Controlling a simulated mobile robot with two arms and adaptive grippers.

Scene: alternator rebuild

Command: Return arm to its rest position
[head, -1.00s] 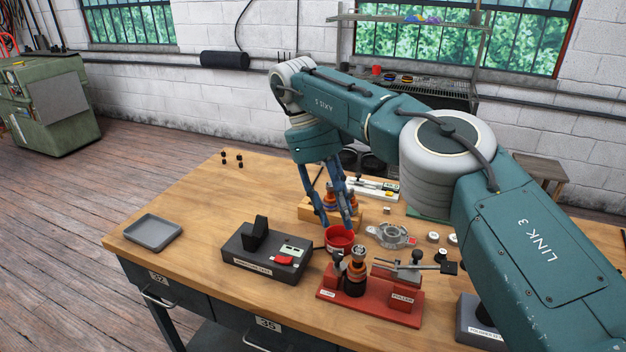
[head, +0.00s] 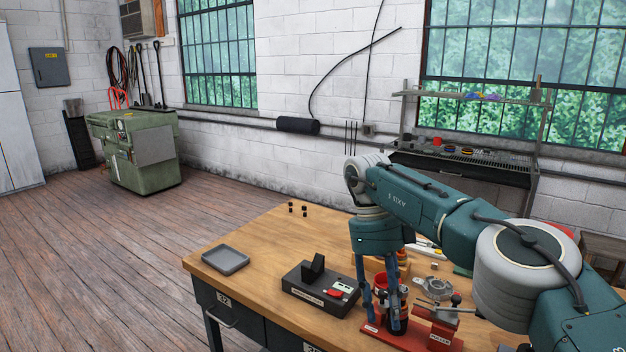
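My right arm comes in from the right, and its gripper (head: 381,308) points down over the front of the workbench (head: 255,245). Its two blue fingers stand apart with a gap between them, and I see nothing held there. The fingers overlap the red fixture (head: 440,341) and the dark cylindrical part on it in the picture; I cannot tell whether they touch. A red cup (head: 380,283) is partly hidden behind the fingers. My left arm and gripper are not in view.
A black test box (head: 303,288) stands left of the gripper, and a grey tray (head: 226,261) lies at the bench's left corner. A metal housing (head: 433,288) is right of the fingers. A green cabinet (head: 140,155) stands far left. The bench's middle left is bare.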

